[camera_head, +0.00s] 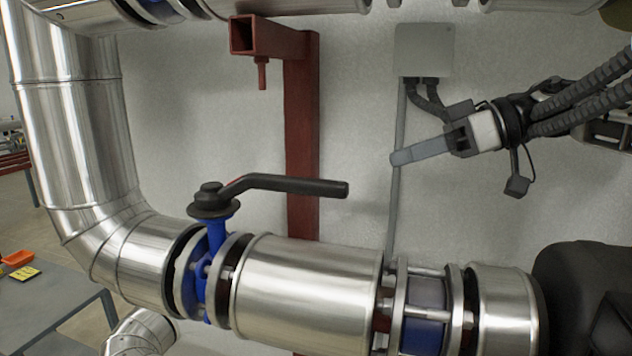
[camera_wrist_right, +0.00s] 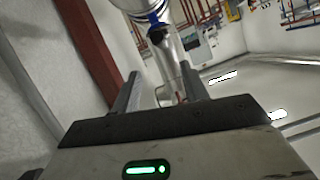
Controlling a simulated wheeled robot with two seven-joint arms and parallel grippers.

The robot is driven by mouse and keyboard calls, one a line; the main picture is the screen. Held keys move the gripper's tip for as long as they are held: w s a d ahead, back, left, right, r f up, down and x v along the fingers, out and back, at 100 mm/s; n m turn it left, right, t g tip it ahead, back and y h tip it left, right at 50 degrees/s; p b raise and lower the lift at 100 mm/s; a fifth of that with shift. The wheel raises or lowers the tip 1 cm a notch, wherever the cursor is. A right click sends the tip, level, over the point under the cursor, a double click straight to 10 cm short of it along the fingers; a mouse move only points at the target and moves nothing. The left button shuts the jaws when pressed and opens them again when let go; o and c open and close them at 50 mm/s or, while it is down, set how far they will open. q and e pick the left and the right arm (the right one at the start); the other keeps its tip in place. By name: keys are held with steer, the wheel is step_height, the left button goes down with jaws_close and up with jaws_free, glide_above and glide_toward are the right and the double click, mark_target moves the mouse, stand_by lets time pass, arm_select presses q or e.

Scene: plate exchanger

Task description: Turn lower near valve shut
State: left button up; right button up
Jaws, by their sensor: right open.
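A blue valve (camera_head: 215,262) with a black lever handle (camera_head: 290,186) sits in the lower silver pipe in the head view. The lever stands above the pipe and extends to the right, roughly along it. My right gripper (camera_head: 396,158) is to the right of the lever's free end and a little higher, apart from it, pointing left. In the right wrist view its two grey fingers (camera_wrist_right: 160,74) are spread, with nothing held between them. A distant pipe with a blue part (camera_wrist_right: 157,17) shows beyond the fingers; I cannot tell which valve it is. My left gripper is not in view.
A dark red post (camera_head: 303,130) with a side bracket (camera_head: 265,36) stands behind the lever. A grey wall box (camera_head: 424,50) with a conduit is behind my gripper. A large pipe elbow (camera_head: 80,140) rises at left. A grey table (camera_head: 45,300) is at lower left.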

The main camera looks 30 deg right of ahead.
mark_target(328, 181)
steer(key=p+x, duration=0.3)
steer(key=x, duration=0.5)
steer(key=shift+w+a+f, duration=0.1)
steer(key=shift+w+a, duration=0.1)
steer(key=shift+w, duration=0.1)
steer(key=shift+p+x, duration=0.45)
steer(key=shift+x, duration=0.45)
steer(key=shift+w+a+f, duration=0.1)
steer(key=shift+a+f, duration=0.05)
steer(key=shift+w+a+f, duration=0.25)
steer(key=shift+w+a, duration=0.05)
steer(key=shift+w, duration=0.05)
steer(key=shift+w+a+f+b, duration=0.15)
steer(key=shift+w+a+b, duration=0.15)
steer(key=shift+b, duration=0.05)
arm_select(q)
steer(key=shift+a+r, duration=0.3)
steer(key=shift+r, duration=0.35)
arm_select(e)
steer(key=shift+w+a, duration=0.25)
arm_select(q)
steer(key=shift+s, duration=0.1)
arm_select(e)
jaws_close()
